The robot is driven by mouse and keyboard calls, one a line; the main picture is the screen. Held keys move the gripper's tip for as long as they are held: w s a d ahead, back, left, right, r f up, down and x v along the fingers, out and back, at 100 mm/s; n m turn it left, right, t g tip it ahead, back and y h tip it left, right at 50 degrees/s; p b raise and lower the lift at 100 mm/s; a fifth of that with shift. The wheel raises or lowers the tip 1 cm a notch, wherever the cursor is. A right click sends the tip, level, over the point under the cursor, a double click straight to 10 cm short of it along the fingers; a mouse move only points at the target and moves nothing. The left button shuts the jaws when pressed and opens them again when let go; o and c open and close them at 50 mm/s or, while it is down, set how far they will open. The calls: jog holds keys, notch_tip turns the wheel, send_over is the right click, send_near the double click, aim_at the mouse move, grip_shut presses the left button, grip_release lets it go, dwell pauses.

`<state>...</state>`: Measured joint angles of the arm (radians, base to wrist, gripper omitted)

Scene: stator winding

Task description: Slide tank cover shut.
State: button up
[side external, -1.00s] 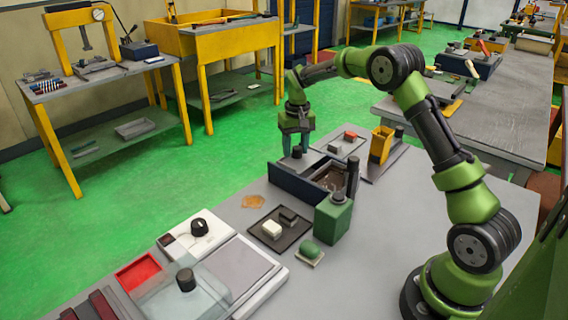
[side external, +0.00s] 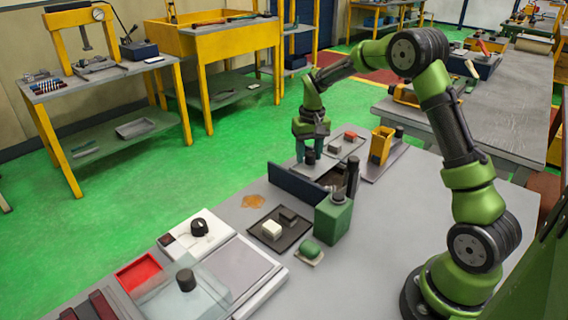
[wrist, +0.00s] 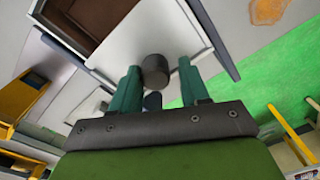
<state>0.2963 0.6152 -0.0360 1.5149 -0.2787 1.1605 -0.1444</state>
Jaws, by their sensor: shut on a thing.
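The tank is a dark open-topped box (side external: 290,186) at the back of the grey bench in the side view. Its flat light-grey cover (side external: 312,170) lies across the left part of the top. A strip of the brown interior (side external: 339,181) shows at the right; in the wrist view the opening (wrist: 95,18) lies beside the cover (wrist: 150,38). A dark round knob (side external: 309,157) stands on the cover. My gripper (side external: 310,158) points down with its teal fingers on either side of the knob (wrist: 155,68), shut on it.
A green bottle (side external: 333,218) and a dark upright post (side external: 352,176) stand close at the tank's right. A tray with small blocks (side external: 350,142) and a yellow holder (side external: 381,145) sit behind. A dark tray (side external: 262,237) lies in front.

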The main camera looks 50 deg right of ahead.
aim_at(326, 169)
jog(key=shift+s+d+f, duration=0.15)
jog(key=shift+s+f, duration=0.05)
jog(key=shift+s, duration=0.85)
jog(key=shift+s+d+f, duration=0.15)
jog(key=shift+s+f, duration=0.1)
jog(key=shift+s, duration=0.85)
jog(key=shift+s+d+f, duration=0.15)
jog(key=shift+s+f, duration=0.05)
jog(key=shift+s, duration=0.85)
jog(key=o, duration=0.6)
jog(key=shift+c, duration=0.2)
jog(key=shift+w+a+r, duration=0.1)
jog(key=shift+a+r, duration=0.05)
jog(key=shift+r, duration=1.45)
jog(key=shift+w+a+r, duration=0.1)
jog(key=shift+r, duration=1.5)
jog(key=shift+w, duration=0.1)
jog(key=s+a+r+n+t+y, duration=0.1)
jog(key=s+a+r+t, duration=0.2)
jog(key=s+a+r, duration=0.2)
jog(key=s+a+r+n+t+y, duration=0.1)
jog(key=s+a+r+t, duration=0.3)
jog(key=s+a, duration=0.7)
notch_tip(326, 169, up, 2)
jog(key=a, duration=0.2)
jog(key=shift+s+a, duration=0.35)
jog(key=shift+a, duration=0.05)
